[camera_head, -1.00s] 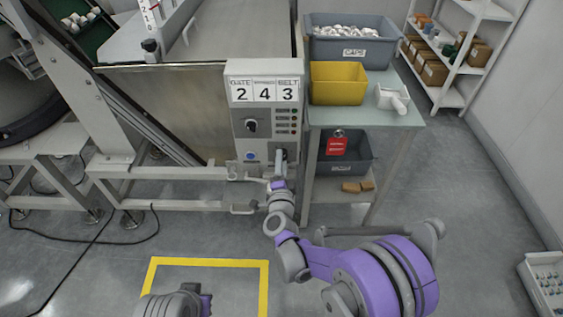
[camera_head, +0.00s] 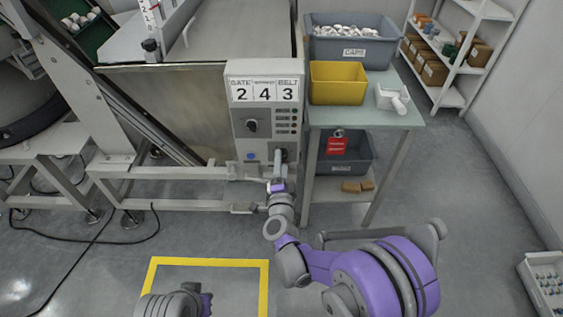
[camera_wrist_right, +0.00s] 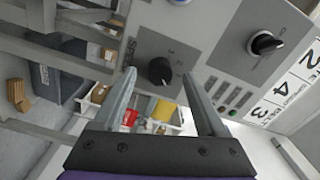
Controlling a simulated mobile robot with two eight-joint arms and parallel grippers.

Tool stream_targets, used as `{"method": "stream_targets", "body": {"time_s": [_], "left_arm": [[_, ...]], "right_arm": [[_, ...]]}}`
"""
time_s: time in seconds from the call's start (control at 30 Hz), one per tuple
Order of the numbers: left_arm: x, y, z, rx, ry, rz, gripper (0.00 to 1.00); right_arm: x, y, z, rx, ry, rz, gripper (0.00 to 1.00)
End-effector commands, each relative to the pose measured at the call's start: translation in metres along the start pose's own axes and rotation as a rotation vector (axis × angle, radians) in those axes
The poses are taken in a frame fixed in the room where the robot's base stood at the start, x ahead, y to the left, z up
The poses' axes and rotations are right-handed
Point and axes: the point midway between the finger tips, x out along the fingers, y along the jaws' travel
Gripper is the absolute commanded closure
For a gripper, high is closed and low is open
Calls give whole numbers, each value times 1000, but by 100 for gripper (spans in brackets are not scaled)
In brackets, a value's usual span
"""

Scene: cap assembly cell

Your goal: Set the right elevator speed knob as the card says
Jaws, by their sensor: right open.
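The control panel (camera_head: 264,88) is a grey box with number cards (camera_head: 264,92) reading 2, 4 and 3; the outer two are headed GATE and BELT, the middle heading is too small to read. An upper black knob (camera_head: 251,125) also shows in the right wrist view (camera_wrist_right: 264,44). The lower black knob (camera_wrist_right: 161,71), on a dark dial plate, is mostly hidden by my gripper in the head view. My right gripper (camera_wrist_right: 160,78) is open, one fingertip on each side of this knob; I cannot tell contact. My left gripper (camera_head: 202,303) is low in the head view, its jaws unclear.
A blue button (camera_head: 251,156) and a column of small dark buttons are on the panel. To the right, a table (camera_head: 400,119) holds a grey caps bin (camera_head: 352,54), a yellow bin (camera_head: 337,85) and a white scoop (camera_head: 391,97). A yellow floor outline (camera_head: 208,262) lies in front.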

Motion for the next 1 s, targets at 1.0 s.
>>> {"method": "stream_targets", "body": {"time_s": [1.0], "left_arm": [[-10,0,-2,0,3,0,100]], "right_arm": [[-97,0,0,-1,0,0,26]]}}
